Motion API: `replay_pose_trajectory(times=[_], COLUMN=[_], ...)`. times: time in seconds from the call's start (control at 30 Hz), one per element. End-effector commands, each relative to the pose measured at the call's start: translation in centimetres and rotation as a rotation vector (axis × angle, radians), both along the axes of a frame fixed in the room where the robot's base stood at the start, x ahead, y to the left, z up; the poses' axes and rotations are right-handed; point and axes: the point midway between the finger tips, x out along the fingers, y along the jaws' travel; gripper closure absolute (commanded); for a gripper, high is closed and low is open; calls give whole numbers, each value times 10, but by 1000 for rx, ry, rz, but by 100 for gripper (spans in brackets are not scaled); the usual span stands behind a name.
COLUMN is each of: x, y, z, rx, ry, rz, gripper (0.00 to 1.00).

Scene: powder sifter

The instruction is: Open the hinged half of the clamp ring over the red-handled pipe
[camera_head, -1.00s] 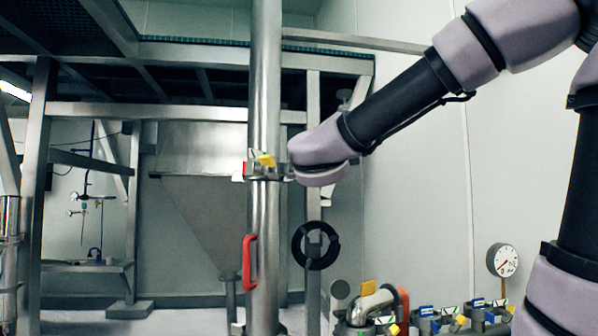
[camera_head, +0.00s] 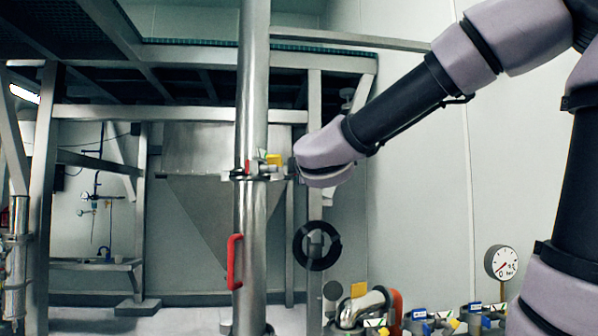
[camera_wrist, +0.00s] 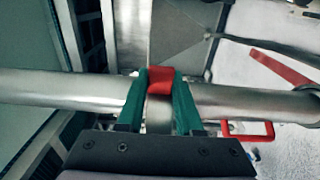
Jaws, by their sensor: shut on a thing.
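The upright steel pipe (camera_head: 251,215) carries a red handle (camera_head: 235,262). Above the handle, the clamp ring (camera_head: 258,177) sits around the pipe, with a red part on its left and a yellow piece at its right. My gripper (camera_head: 284,169) is at the ring's right side. In the wrist view, the green fingers of my gripper (camera_wrist: 161,82) are shut on a metal part of the ring with a red block (camera_wrist: 160,80) between them. The pipe (camera_wrist: 60,88) runs sideways behind, with the red handle (camera_wrist: 250,131) at right. How far the hinged half stands open is unclear.
A black ring-shaped wheel (camera_head: 317,246) stands right of the pipe. A gauge (camera_head: 501,262) and several valves and fittings (camera_head: 430,320) are at lower right. A steel hopper (camera_head: 200,190) and a platform frame (camera_head: 180,113) stand behind. The wall side at right is open.

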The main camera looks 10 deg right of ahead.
Motion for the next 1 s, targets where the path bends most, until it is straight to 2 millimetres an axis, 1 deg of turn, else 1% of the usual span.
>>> replay_pose_trajectory(times=[0.03, 0.1, 0.13, 0.2, 0.5, 0.63, 0.77, 0.9, 1.0], x=[1, 1, 1, 1, 0, -10, -32, -62, -80], y=[-3, -3, -3, -3, -1, -1, -2, -3, -3], z=[3, 3, 3, 3, 1, 1, 1, 2, 2], rx=[5, 5, 5, 5, 2, 2, 4, 3, 3], ry=[-6, -6, -6, -5, -1, -3, -4, -6, -5], rz=[-8, -8, -8, -7, -2, 0, -1, -1, -1], gripper=[100, 100, 58, 35, 35, 35, 35, 35, 35])
